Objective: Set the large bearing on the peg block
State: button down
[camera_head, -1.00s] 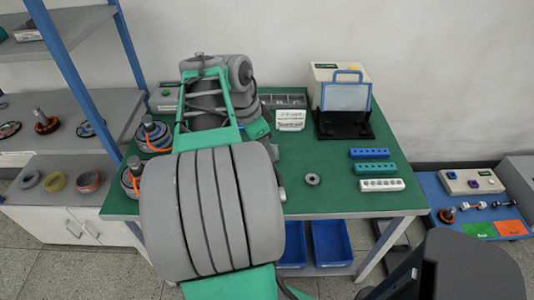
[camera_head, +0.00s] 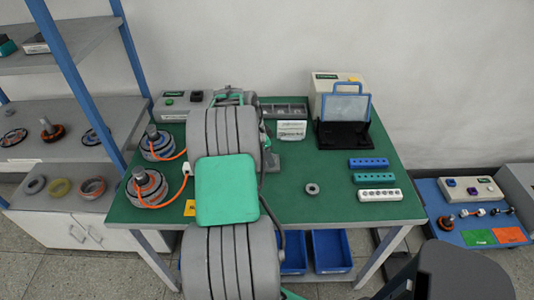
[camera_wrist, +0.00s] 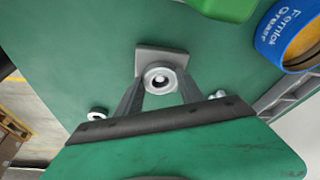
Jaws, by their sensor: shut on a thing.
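In the wrist view, my gripper (camera_wrist: 160,92) is shut on a round, shiny metal ring, the large bearing (camera_wrist: 160,69). The bearing is over the square grey peg block (camera_wrist: 146,58), and something round shows in its centre. I cannot tell whether the bearing rests fully on the block or is still slightly above it. The head view hides my gripper, the held bearing and the block behind my arm.
A grey ring (camera_head: 312,188) lies on the green table (camera_head: 290,215). A blue grease can (camera_wrist: 277,38) and a green object (camera_wrist: 222,8) are near the block. Two motors (camera_head: 150,186) with orange cables stand at left.

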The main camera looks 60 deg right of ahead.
jog(key=shift+f, duration=0.2)
jog(key=c, duration=0.7)
grip_release()
jog(key=shift+r, duration=0.1)
jog(key=shift+c, duration=0.2)
